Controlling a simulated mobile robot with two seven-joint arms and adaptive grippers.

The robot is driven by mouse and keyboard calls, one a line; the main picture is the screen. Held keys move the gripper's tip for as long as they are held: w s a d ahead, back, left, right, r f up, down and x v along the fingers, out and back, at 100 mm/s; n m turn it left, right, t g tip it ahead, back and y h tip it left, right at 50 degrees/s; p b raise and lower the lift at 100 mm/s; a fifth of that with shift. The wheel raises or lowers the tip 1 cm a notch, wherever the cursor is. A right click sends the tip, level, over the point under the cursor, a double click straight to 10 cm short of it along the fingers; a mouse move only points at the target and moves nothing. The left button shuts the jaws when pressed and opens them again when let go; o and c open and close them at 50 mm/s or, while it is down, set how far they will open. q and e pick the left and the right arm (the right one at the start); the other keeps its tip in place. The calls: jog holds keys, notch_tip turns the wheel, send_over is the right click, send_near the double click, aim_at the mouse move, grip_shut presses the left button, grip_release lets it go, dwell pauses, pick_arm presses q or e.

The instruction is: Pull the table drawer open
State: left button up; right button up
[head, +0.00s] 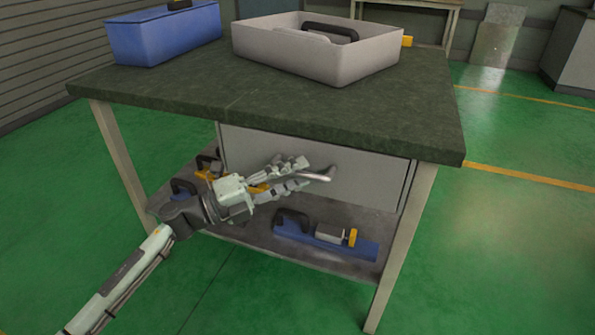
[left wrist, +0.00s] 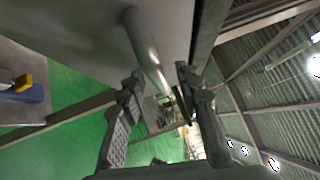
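The table drawer (head: 365,178) is a grey front under the dark green tabletop (head: 330,115); it looks shut. Its metal bar handle (head: 318,177) sticks out from the front. My left gripper (head: 303,173) is at the handle with its fingers apart, one above and one below the bar in the head view. In the left wrist view the handle (left wrist: 146,45) runs from the drawer front (left wrist: 75,30) into the gap between the open fingertips (left wrist: 161,72). I cannot tell whether a finger touches it. My right gripper is not in view.
A grey open bin (head: 310,62) and a blue box (head: 165,35) stand on the tabletop. A lower shelf (head: 255,235) below the drawer holds blue trays (head: 345,246) with tools. Table legs (head: 405,245) stand at the corners. Green floor (head: 510,240) is clear to the right.

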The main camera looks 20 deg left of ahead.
pick_arm(q)
jog(key=shift+w+d, duration=0.25)
jog(key=shift+w, duration=0.05)
grip_shut()
dwell(0.3)
